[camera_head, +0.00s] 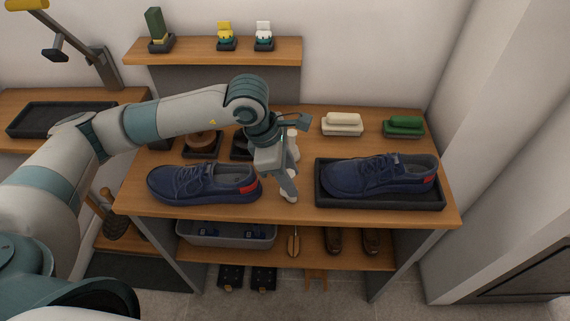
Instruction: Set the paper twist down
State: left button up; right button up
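The paper twist (290,194) is a small off-white piece at the fingertips of my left gripper (286,184), low over the front of the bench top (290,215), between the two blue shoes. The gripper points down and its fingers look closed on the twist, hiding its upper part. I cannot tell whether the twist touches the wood. The left blue shoe (200,184) stands on the bench top, its red heel patch just left of the gripper. The other blue shoe (375,177) sits in a black tray (380,202) to the right. My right gripper is not in view.
A cream brush (342,124) and a green brush (403,126) lie at the back right. A white object (293,145) stands partly hidden behind my gripper. Round tins (201,145) are under my forearm. A shelf below holds a grey bin (225,233).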

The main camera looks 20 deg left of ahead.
pick_arm(q)
jog(key=shift+r, duration=0.15)
jog(key=shift+a+r, duration=0.1)
jog(key=shift+r, duration=0.1)
jog(key=b+v, duration=0.4)
jog(key=v, duration=0.7)
jog(key=shift+r, duration=0.2)
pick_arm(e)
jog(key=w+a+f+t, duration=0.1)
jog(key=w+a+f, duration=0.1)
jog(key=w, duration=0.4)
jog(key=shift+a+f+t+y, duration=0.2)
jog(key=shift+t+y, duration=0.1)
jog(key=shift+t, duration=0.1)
pick_arm(q)
jog(key=shift+s+a, duration=0.1)
jog(key=shift+s, duration=0.1)
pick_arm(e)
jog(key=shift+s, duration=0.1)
